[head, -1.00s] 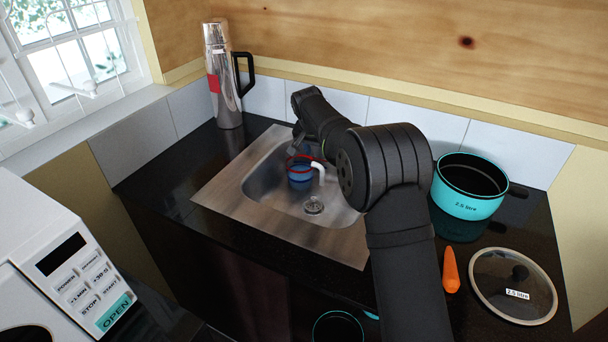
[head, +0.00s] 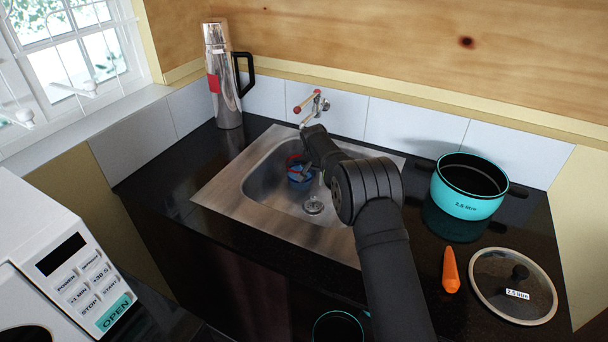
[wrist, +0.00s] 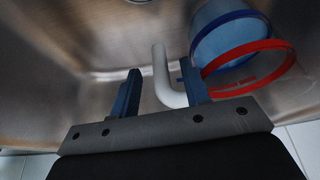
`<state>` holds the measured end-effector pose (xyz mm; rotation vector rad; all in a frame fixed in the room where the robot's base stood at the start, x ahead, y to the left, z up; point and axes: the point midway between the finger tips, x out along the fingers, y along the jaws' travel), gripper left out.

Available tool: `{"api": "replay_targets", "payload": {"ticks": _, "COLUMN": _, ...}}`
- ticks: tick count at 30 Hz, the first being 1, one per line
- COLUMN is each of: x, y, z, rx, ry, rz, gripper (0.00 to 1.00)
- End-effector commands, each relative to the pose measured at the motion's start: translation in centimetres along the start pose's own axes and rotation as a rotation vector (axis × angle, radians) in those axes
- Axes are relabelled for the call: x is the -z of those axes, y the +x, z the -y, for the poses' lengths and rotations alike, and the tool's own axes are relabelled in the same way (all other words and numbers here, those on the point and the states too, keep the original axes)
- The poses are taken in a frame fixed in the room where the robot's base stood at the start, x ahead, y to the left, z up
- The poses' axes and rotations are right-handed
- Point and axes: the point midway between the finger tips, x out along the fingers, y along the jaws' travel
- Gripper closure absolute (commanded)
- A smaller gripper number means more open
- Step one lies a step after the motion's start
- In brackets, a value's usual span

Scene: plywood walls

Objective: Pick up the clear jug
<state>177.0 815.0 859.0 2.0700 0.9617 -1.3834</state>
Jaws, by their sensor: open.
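The clear jug (head: 299,184) stands in the sink, near its back left. It has a red rim ring and a blue lower part, and it shows at the upper right of the wrist view (wrist: 222,38).
The metal sink (head: 225,188) surrounds the jug, with a drain (head: 314,206) in front. A tap (head: 312,107) is on the wall behind. A steel flask (head: 222,80) stands at back left. A turquoise pot (head: 466,204), carrot (head: 450,270) and glass lid (head: 490,280) are on the right.

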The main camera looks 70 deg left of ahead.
Motion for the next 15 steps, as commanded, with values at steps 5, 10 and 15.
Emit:
{"api": "replay_targets", "payload": {"ticks": 5, "x": 0.0, "y": 1.9, "z": 0.0, "rx": 0.0, "ry": 0.0, "rz": 0.0, "gripper": 0.58}}
{"api": "replay_targets", "payload": {"ticks": 10, "x": 0.1, "y": 2.2, "z": 0.0, "rx": 0.001, "ry": 0.0, "rz": -0.001, "gripper": 0.58}}
{"api": "replay_targets", "payload": {"ticks": 15, "x": 0.0, "y": 2.1, "z": 0.0, "rx": 0.0, "ry": 0.0, "rz": -0.001, "gripper": 0.66}}
